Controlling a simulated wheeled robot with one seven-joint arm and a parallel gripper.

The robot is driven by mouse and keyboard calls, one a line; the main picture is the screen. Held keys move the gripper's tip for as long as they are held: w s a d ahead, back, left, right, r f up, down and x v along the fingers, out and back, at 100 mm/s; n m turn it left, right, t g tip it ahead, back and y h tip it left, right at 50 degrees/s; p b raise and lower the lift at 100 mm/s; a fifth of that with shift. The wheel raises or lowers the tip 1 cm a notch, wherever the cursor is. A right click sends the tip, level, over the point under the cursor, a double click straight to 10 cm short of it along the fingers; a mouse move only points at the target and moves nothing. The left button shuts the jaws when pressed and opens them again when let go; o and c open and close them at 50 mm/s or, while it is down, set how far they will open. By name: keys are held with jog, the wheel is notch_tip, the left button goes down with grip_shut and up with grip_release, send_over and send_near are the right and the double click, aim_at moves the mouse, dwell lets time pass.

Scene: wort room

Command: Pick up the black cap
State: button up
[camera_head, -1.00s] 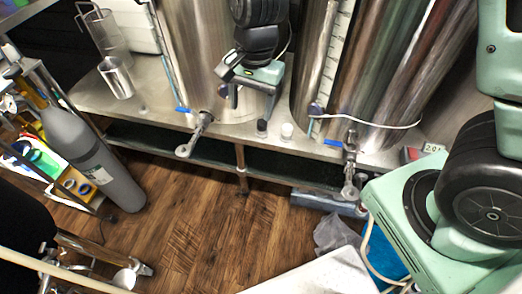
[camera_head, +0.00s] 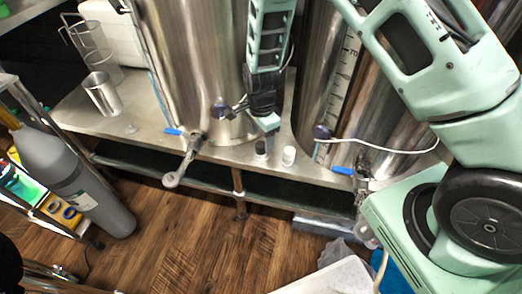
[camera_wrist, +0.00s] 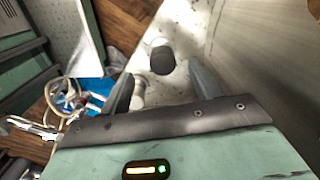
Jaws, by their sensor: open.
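The black cap (camera_head: 262,149) is a small dark cylinder with a paler lower part, standing on the metal bench near its front edge. In the wrist view the black cap (camera_wrist: 162,56) lies just beyond and between the two fingertips, apart from both. A white cap (camera_head: 289,156) stands to its right; in the wrist view the white cap (camera_wrist: 138,92) shows beside the left finger, partly hidden by it. My gripper (camera_head: 269,122) is just above and behind the black cap. In the wrist view my gripper (camera_wrist: 161,70) is open and empty.
Steel tanks (camera_head: 190,60) rise close behind and on both sides. Blue-handled valves (camera_head: 186,150) jut from the tanks. A metal cup (camera_head: 102,94) and a small clear piece (camera_head: 131,128) are at left on the bench (camera_head: 225,157). A grey gas cylinder (camera_head: 75,170) stands at left.

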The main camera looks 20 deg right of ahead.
aim_at(262, 144)
jog(key=shift+w+d+f+b, duration=0.1)
jog(key=shift+d+f+b, duration=0.1)
jog(key=shift+f, duration=1.3)
jog(key=shift+w+d+f+b, duration=0.1)
jog(key=shift+f+b, duration=0.05)
jog(key=shift+f, duration=1.3)
jog(key=c, duration=1.1)
